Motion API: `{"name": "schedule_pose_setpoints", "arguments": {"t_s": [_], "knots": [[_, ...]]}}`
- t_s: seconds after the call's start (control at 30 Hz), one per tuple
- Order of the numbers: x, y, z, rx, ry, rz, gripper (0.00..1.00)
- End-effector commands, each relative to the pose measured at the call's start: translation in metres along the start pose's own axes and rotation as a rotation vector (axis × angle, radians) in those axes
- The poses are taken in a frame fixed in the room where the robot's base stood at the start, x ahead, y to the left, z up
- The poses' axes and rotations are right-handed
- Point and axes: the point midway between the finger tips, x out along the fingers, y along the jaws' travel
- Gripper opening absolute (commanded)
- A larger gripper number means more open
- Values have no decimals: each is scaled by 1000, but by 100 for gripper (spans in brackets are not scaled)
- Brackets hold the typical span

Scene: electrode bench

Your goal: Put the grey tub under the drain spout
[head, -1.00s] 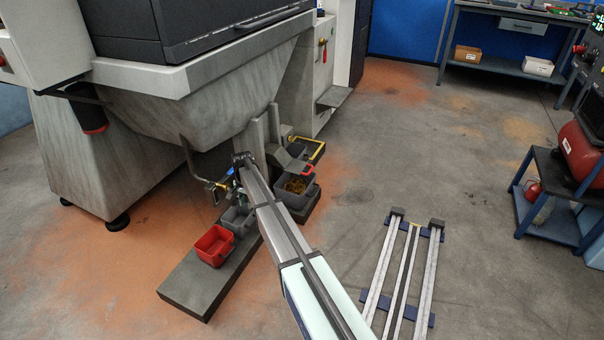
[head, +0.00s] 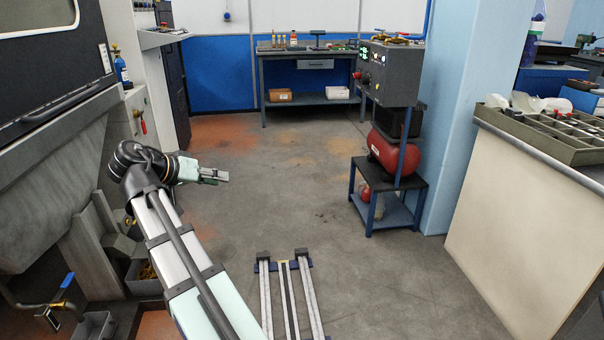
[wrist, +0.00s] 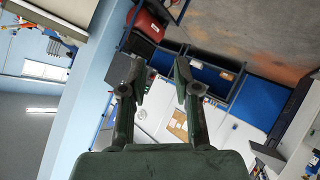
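A grey tub (head: 96,326) shows at the bottom left of the head view, cut off by the frame edge. The drain pipe with a blue-handled valve (head: 66,282) is just left of it, below the machine's sloped hopper. The tub appears to the right of the valve; I cannot tell whether any part is under the outlet. My gripper (head: 222,176) is raised over the floor, well away from the tub, and points to the right. In the wrist view, my gripper (wrist: 158,82) has its two fingers apart with nothing between them.
A dark bin with brassy contents (head: 147,272) stands beside the machine. Floor rails (head: 290,300) lie in front. A stand with a red compressor (head: 388,152) is at the right, near a light-blue pillar (head: 462,110) and a counter (head: 540,190). The middle floor is clear.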

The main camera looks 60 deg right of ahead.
Motion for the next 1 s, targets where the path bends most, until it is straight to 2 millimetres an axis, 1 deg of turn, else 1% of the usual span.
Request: {"name": "schedule_pose_setpoints", "arguments": {"t_s": [0.03,0.07,0.1,0.17,0.2,0.3,0.4,0.5,0.6,1.0], "knots": [[-2,51,8,41,21,59,31],[-3,76,9,64,33,96,31],[-6,110,12,95,45,148,31],[-11,155,19,138,61,220,31],[-15,182,25,167,68,265,31],[-24,238,41,229,79,361,31],[-30,274,54,274,82,429,31],[-35,292,61,300,83,467,31],[-37,299,64,309,82,482,31],[-37,298,62,308,83,482,31]]}}
